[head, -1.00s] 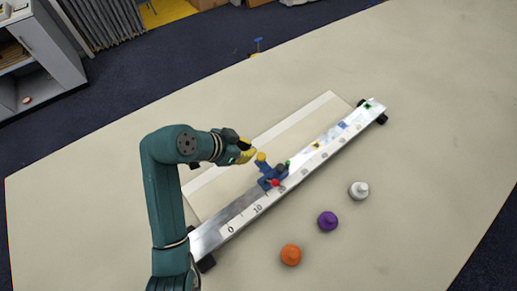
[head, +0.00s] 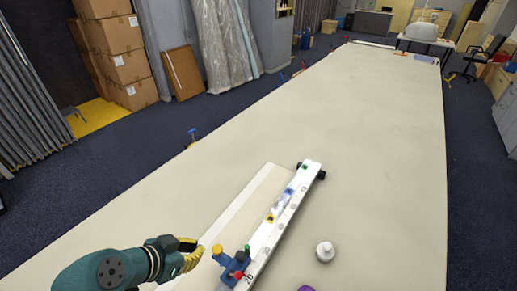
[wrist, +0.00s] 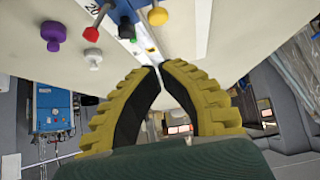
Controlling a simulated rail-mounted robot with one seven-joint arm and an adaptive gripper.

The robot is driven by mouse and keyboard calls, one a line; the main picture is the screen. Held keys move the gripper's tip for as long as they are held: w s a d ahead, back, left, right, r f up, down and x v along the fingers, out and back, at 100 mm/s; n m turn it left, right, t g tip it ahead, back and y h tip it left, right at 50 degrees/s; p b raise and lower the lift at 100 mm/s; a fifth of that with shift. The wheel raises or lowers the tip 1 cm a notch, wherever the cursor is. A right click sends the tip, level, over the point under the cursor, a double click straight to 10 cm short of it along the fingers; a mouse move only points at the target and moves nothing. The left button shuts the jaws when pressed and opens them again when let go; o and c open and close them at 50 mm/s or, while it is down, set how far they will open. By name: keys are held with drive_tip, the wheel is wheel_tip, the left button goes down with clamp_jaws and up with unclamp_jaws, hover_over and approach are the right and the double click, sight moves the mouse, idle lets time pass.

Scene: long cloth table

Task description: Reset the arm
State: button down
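My gripper (head: 198,252) is at the lower left of the head view, left of the blue slider block. In the wrist view its two yellow-and-black fingers (wrist: 158,66) meet almost at the tips, with nothing visible between them. A silver rail with a number scale (head: 290,206) lies on the table. The blue slider block (head: 234,268) sits on it, with yellow (head: 217,249), red and green knobs. The block also shows at the top of the wrist view (wrist: 124,10), beyond the fingertips and apart from them.
A white knobbed piece (head: 325,252) stands right of the rail, and a purple one (head: 306,288) is cut by the bottom edge. The table (head: 370,130) is clear beyond the rail. Blue clamps (head: 193,134) sit along its left edge. Cardboard boxes (head: 125,65) stand behind.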

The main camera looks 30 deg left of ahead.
drive_tip(key=w+d+r+m+h, duration=0.1)
drive_tip(key=w+d+m, duration=0.15)
drive_tip(key=d, duration=0.45)
drive_tip(key=w+d+r+m, duration=0.1)
drive_tip(key=w+d, duration=0.3)
drive_tip(key=d, duration=0.3)
drive_tip(key=w+d+r+m+h, duration=0.1)
drive_tip(key=w+d+r+m, duration=0.15)
drive_tip(key=d, duration=0.45)
drive_tip(key=w+d+r+t, duration=0.25)
drive_tip(key=d+r, duration=0.35)
drive_tip(key=d, duration=0.5)
drive_tip(key=s+d+r+t, duration=0.3)
drive_tip(key=d+r+t, duration=0.25)
drive_tip(key=r, duration=0.45)
drive_tip(key=s+a+r+n+t+y+p, duration=0.1)
drive_tip(key=r+p, duration=0.5)
drive_tip(key=r, duration=0.7)
drive_tip(key=s+a+r+n+t+y+p, duration=0.1)
drive_tip(key=s+r+n+t+p, duration=0.3)
drive_tip(key=r, duration=0.9)
drive_tip(key=n+p, duration=0.1)
drive_tip(key=p, duration=0.2)
drive_tip(key=shift+a+n+t+y, duration=0.2)
drive_tip(key=shift+n+t+y, duration=0.1)
drive_tip(key=shift+n+t, duration=0.1)
